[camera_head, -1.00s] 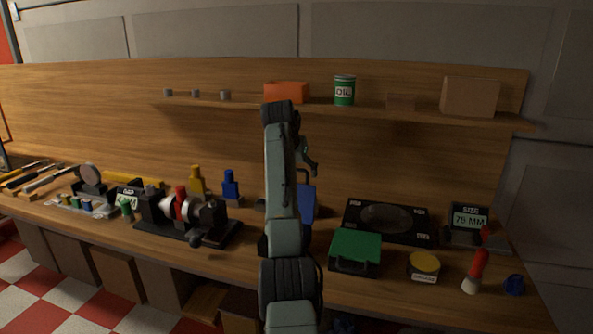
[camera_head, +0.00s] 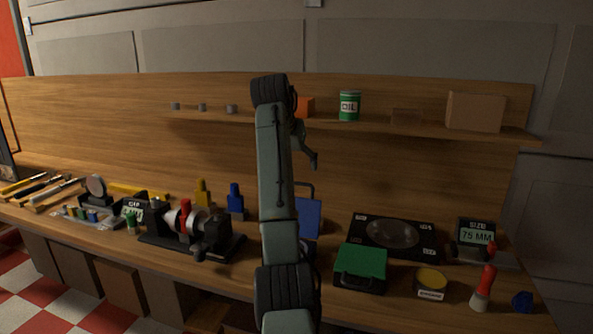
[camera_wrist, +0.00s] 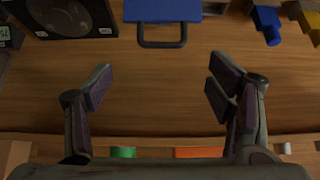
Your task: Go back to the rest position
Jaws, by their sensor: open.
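My gripper (camera_wrist: 158,90) is open and empty in the wrist view, its two fingers spread wide apart with bare wood behind them. In the head view my arm stands upright in front of the bench, and part of my gripper (camera_head: 307,150) shows beside its upper end, below the shelf. A blue case with a handle (camera_head: 308,217) stands behind my arm and is partly hidden by it. The blue case also shows at the top of the wrist view (camera_wrist: 162,10), apart from the fingers.
The shelf (camera_head: 370,124) holds an orange box (camera_head: 305,106), partly hidden, a green oil can (camera_head: 349,106) and a cardboard box (camera_head: 474,112). On the bench are a rotor fixture (camera_head: 185,230), a green case (camera_head: 360,268), a black plate (camera_head: 393,234) and a red-handled brush (camera_head: 484,288).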

